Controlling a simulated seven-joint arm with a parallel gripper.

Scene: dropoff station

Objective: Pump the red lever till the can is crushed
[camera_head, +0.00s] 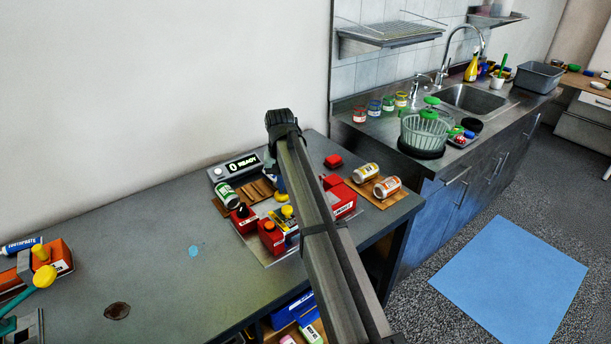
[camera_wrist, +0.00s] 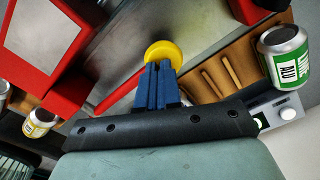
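The red lever (camera_wrist: 112,97) is a thin red rod with a yellow knob (camera_wrist: 163,52) in the wrist view. My gripper (camera_wrist: 157,72) has its blue fingers close together, with the tips overlapping the knob; whether they touch it is unclear. In the head view my gripper (camera_head: 279,184) is low over the station, mostly hidden by my arm. A green-and-white can (camera_head: 228,195) lies on a slatted wooden rack; it also shows in the wrist view (camera_wrist: 284,58). Two white cans with coloured labels (camera_head: 366,172) (camera_head: 387,187) lie on a wooden board to the right. No crushed can shows.
A console (camera_head: 235,168) reading "0 READY" stands behind the rack. Red blocks (camera_head: 270,236), (camera_head: 343,197) stand close around my gripper. An orange device with a yellow knob (camera_head: 43,276) sits at far left. The grey table's (camera_head: 160,225) middle left is mostly clear.

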